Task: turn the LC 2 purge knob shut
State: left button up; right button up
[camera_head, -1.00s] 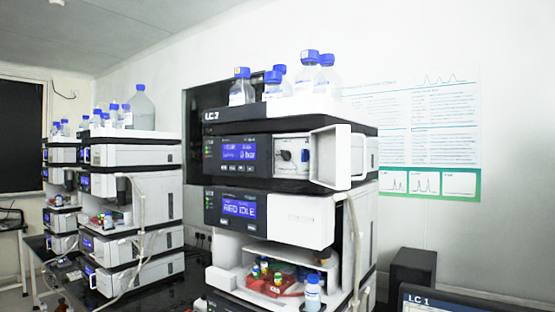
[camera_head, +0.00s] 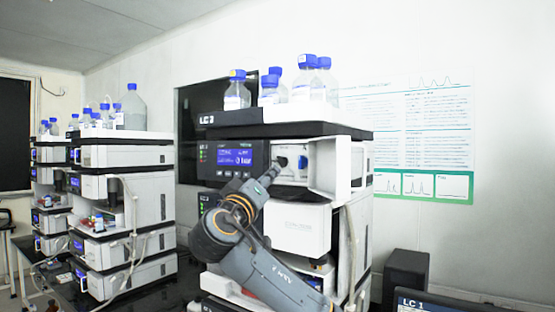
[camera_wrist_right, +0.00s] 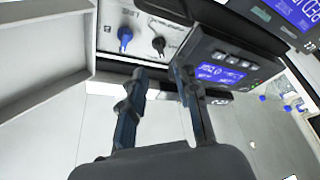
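The front column stack (camera_head: 290,130) has a pump module with an open white door (camera_head: 340,165) and a lit blue display. Its label looks like LC 2 or LC 3; I cannot tell which. Which is the purge knob is not readable. My right gripper (camera_wrist_right: 161,72) is open and empty, its fingertips just short of the knobs, nearest the black one. My left gripper is not in view.
Capped bottles (camera_head: 300,82) stand on the stack's top tray. The open door is beside the knobs, close to my right gripper. More stacks (camera_head: 120,190) stand to the left. A monitor (camera_head: 460,302) labelled LC 1 and a dark box (camera_head: 406,272) are at lower right.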

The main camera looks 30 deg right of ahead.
aim_at(280, 164)
jog(key=p+x, duration=0.3)
jog(key=x, duration=0.4)
jog(key=shift+w+d+r+p, duration=0.2)
jog(key=shift+d+r+p, duration=0.05)
jog(key=shift+r+p, duration=0.1)
jog(key=shift+w+d, duration=0.3)
jog(key=shift+d, duration=0.15)
grip_shut()
jog(key=shift+a, duration=0.1)
